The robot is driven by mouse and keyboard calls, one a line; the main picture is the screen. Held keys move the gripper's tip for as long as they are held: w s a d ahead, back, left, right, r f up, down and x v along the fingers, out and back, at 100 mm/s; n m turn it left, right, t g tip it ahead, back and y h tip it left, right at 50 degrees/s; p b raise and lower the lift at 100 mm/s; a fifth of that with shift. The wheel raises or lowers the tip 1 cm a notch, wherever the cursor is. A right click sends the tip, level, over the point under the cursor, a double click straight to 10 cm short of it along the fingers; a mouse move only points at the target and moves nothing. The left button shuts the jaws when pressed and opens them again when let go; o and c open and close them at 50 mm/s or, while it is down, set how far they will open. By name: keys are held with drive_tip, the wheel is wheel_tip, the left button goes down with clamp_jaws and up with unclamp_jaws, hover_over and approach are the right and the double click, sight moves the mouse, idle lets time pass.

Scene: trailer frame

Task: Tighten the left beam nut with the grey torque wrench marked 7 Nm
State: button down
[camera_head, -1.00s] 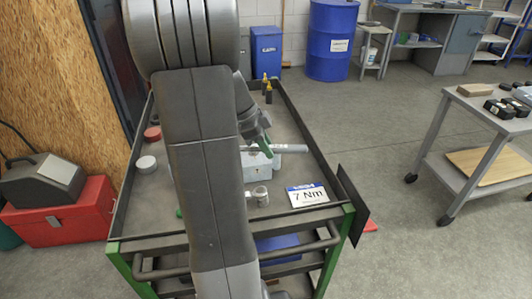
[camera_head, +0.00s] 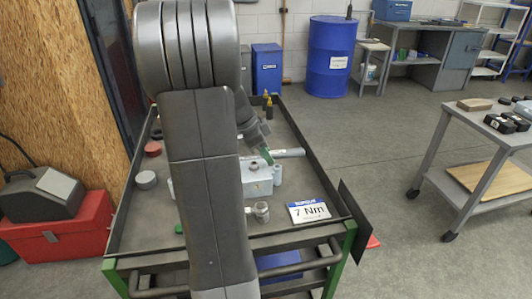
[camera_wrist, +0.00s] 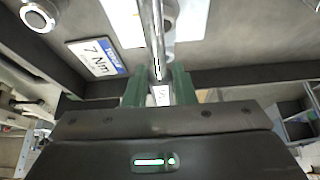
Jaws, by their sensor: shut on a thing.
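The grey torque wrench (camera_head: 290,153) lies across my gripper above the tool trolley, partly hidden by my arm in the head view. My gripper (camera_head: 266,157) has green fingers and is shut on the wrench. In the wrist view the bright wrench shaft (camera_wrist: 152,30) runs up from between the fingers of my gripper (camera_wrist: 159,88), with a small white label by the fingers. The left beam nut is not in view.
The trolley (camera_head: 148,226) has raised rims and a light grey block (camera_head: 256,182) below the wrench. A second cart (camera_head: 497,135) is at the right, with clear floor between.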

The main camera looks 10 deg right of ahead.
drive_tip(key=shift+s+a+m+g+b, duration=0.1)
drive_tip(key=shift+s+m+g+b, duration=0.2)
drive_tip(key=shift+s+m, duration=0.55)
drive_tip(key=shift+s+n, duration=0.25)
drive_tip(key=shift+s+a+m+g+b, duration=0.25)
drive_tip(key=shift+s+m, duration=0.2)
drive_tip(key=shift+s, duration=0.35)
drive_tip(key=shift+s+a+m+g+b, duration=0.1)
drive_tip(key=shift+s+m+g+b, duration=0.1)
drive_tip(key=shift+s+m, duration=0.45)
drive_tip(key=shift+s, duration=0.15)
drive_tip(key=shift+s+a+m+g+y+b, duration=0.2)
drive_tip(key=shift+s+a+m, duration=0.15)
drive_tip(key=shift+s, duration=0.4)
drive_tip(key=shift+s+a+m+g+y+b, duration=0.15)
drive_tip(key=shift+s+a+m, duration=0.15)
drive_tip(key=shift+s, duration=0.5)
